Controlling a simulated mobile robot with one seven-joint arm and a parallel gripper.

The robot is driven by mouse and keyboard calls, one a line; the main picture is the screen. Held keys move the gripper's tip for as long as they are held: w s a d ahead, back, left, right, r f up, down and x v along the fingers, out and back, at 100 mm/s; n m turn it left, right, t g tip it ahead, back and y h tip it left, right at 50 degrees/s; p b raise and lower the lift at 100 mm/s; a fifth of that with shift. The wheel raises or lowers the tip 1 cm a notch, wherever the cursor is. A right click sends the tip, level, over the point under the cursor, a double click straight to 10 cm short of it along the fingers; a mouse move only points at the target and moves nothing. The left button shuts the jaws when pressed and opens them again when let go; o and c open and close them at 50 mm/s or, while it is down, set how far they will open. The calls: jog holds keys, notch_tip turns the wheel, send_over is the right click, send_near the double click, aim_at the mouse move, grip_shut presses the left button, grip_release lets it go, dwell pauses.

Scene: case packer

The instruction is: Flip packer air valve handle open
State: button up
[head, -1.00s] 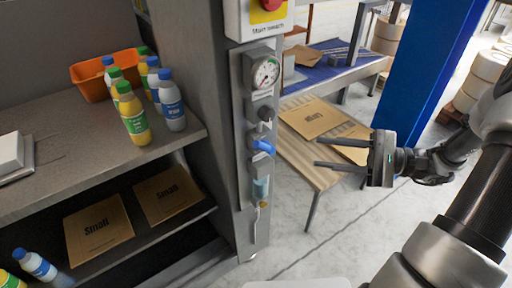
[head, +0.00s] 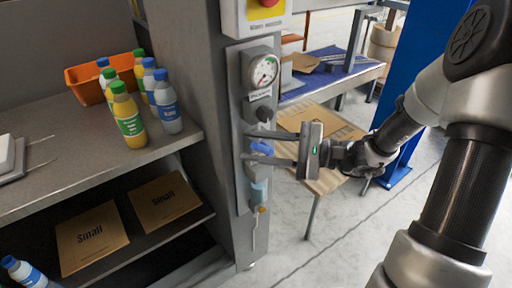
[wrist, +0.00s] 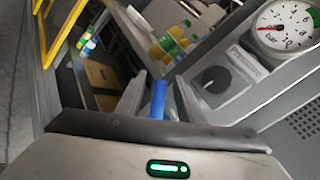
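The blue air valve handle (head: 262,147) is on the grey panel (head: 243,190) of the machine's column, below the gauge and a black knob. My gripper (head: 248,146) is at the panel in the head view, its two fingers pointing left, one above the other, and partly covering the handle. In the wrist view the blue handle (wrist: 158,99) stands between the two grey fingertips, with a gap seen beside it. My gripper is open; whether a finger touches the handle cannot be told.
A pressure gauge (head: 262,70) and a black pressure knob (head: 264,114) sit just above the handle. A red main switch (head: 268,3) is higher up. Bottles (head: 128,118) and an orange bin (head: 86,84) stand on the left shelf. A wooden table (head: 328,181) is behind my gripper.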

grip_shut()
jog(key=shift+w+d+r+m+y+p, duration=0.15)
jog(key=shift+r+m+y+p, duration=0.25)
jog(key=shift+p, duration=0.3)
jog(key=shift+w+d+m+t+y+p, duration=0.1)
jog(key=shift+d+m+t+y+p, duration=0.15)
jog(key=shift+m, duration=0.2)
jog(key=shift+w+d+m+t+y+p, duration=0.1)
jog(key=shift+m+t+y+p, duration=0.05)
jog(key=shift+m+y+p, duration=0.25)
jog(key=shift+c, duration=0.3)
grip_release()
jog(key=shift+o, duration=0.3)
jog(key=shift+r, duration=0.1)
